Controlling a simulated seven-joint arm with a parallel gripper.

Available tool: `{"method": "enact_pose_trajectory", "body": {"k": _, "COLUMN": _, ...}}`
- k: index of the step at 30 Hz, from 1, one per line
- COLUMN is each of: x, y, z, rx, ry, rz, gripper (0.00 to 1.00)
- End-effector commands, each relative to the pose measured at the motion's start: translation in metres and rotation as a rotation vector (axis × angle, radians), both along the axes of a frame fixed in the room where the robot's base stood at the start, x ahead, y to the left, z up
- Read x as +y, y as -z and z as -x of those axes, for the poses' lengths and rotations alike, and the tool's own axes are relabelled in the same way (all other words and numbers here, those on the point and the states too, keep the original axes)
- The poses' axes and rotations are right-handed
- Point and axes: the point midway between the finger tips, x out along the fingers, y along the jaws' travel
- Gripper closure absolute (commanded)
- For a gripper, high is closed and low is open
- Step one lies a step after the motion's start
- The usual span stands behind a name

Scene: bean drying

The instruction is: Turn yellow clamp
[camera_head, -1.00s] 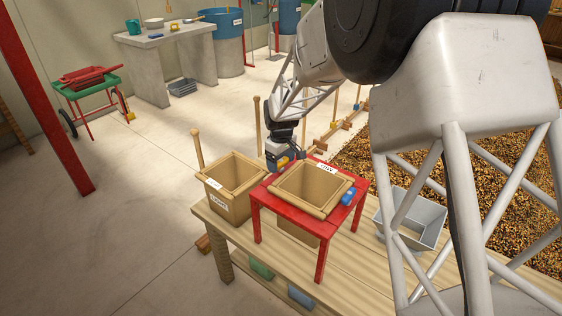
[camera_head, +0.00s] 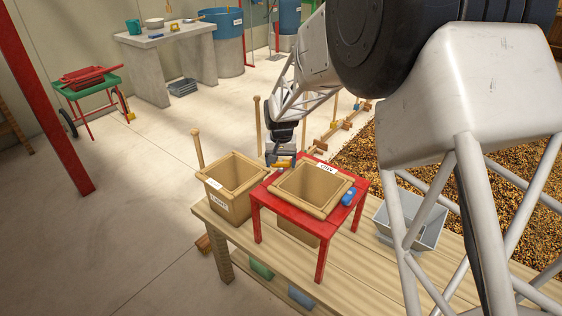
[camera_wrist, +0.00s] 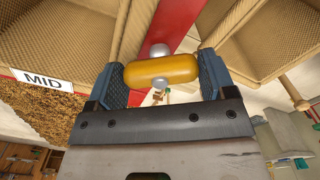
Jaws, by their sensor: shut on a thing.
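The yellow clamp (camera_wrist: 170,70) is a rounded yellow bar with a pale metal pin through it. It lies crosswise between the two blue-grey fingers of my gripper (camera_wrist: 162,80), which is shut on it. In the head view the clamp (camera_head: 284,163) shows as a small yellow bar at the far left edge of the red stand (camera_head: 290,208), beside the middle wooden box (camera_head: 318,208). My gripper (camera_head: 277,157) comes down to it from behind. Its fingers are small and partly hidden in that view.
A blue clamp (camera_head: 348,196) sits on the red stand's right side. A box labelled LIGHT (camera_head: 228,208) stands to the left, and a grey bin (camera_head: 432,234) to the right, partly behind my arm. A wooden post (camera_head: 258,122) rises near my gripper.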

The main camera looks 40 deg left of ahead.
Motion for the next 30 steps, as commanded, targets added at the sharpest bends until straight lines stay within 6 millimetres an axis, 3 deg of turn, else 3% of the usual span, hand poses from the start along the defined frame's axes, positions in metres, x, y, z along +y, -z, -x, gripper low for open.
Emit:
{"method": "enact_pose_trajectory", "body": {"k": 15, "x": 0.0009, "y": -0.0024, "z": -0.0013, "rx": -0.002, "ry": 0.454, "rz": -0.004, "gripper": 0.47}}
{"method": "enact_pose_trajectory", "body": {"k": 30, "x": 0.0005, "y": -0.0017, "z": -0.0012, "rx": -0.001, "ry": 0.617, "rz": -0.003, "gripper": 0.47}}
